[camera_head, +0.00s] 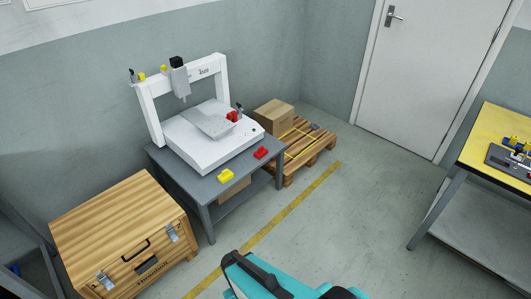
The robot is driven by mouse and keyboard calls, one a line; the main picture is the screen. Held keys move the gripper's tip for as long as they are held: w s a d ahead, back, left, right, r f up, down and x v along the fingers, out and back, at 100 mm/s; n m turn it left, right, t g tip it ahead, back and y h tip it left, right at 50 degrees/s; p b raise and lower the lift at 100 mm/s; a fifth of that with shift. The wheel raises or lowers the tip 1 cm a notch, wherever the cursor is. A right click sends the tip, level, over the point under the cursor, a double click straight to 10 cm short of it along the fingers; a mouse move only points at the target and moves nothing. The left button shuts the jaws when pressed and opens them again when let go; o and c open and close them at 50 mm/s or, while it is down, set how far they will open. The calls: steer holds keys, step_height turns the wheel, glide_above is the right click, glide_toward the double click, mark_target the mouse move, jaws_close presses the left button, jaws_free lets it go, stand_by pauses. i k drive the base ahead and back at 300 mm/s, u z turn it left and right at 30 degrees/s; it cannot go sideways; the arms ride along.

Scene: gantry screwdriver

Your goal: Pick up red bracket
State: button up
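A small red bracket (261,153) lies on the grey table (211,190), near its right front edge and in front of the gantry machine. Another red part (232,116) sits on the right side of the white gantry machine (205,150), beside its metal plate. A yellow bracket (226,176) lies on the table to the left of the first red bracket. Teal and black parts of my own body show at the bottom centre, well apart from the table. I cannot make out my gripper's fingers.
A wooden chest (120,235) stands left of the table. A pallet (305,150) with a cardboard box (273,115) stands at its right, by the wall. A yellow-topped workbench (498,140) is at the far right. The floor between is clear, with a yellow line (275,222).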

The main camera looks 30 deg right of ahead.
mark_target(261, 152)
steer(key=i, duration=1)
steer(key=z, duration=0.05)
